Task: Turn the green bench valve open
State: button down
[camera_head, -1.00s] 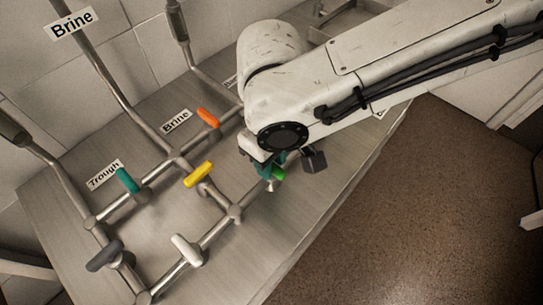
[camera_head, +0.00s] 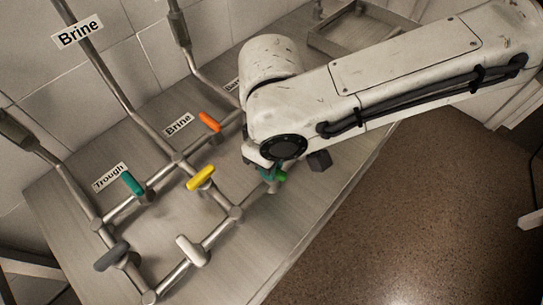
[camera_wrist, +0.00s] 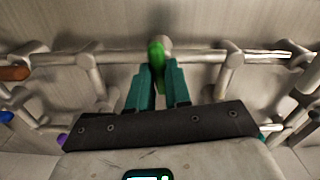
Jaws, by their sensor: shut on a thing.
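The green valve (camera_head: 282,177) is a bright green handle on the bench pipework, mostly hidden under my arm in the head view. In the wrist view its green handle (camera_wrist: 156,54) points away from the camera, up to the pipe. My gripper (camera_head: 269,172) has teal fingers and is down at the handle. In the wrist view my gripper (camera_wrist: 158,80) is shut on the handle, with one finger on each side. The exact turn of the valve is hard to tell.
Nearby handles on the same pipes are yellow (camera_head: 201,177), orange (camera_head: 209,122), white (camera_head: 192,250), grey (camera_head: 111,256) and teal (camera_head: 132,184). Signs read Brine (camera_head: 179,125) and Trough (camera_head: 109,177). The bench front edge lies right of the pipes, with open floor (camera_head: 400,220) beyond.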

jog(key=n+p, duration=0.2)
jog(key=n, duration=0.1)
jog(key=shift+r+n+p, duration=0.15)
jog(key=shift+n+p, duration=0.15)
jog(key=shift+p, duration=0.05)
jog(key=n+p, duration=0.2)
jog(key=n, duration=0.2)
jog(key=shift+n, duration=0.3)
jog(key=n, duration=0.4)
jog(key=shift+p, duration=0.35)
jog(key=shift+n, duration=1.8)
jog(key=c, duration=1.1)
grip_release()
jog(key=shift+o, duration=0.2)
notch_tip(320, 180, up, 10)
jog(key=shift+r, duration=0.25)
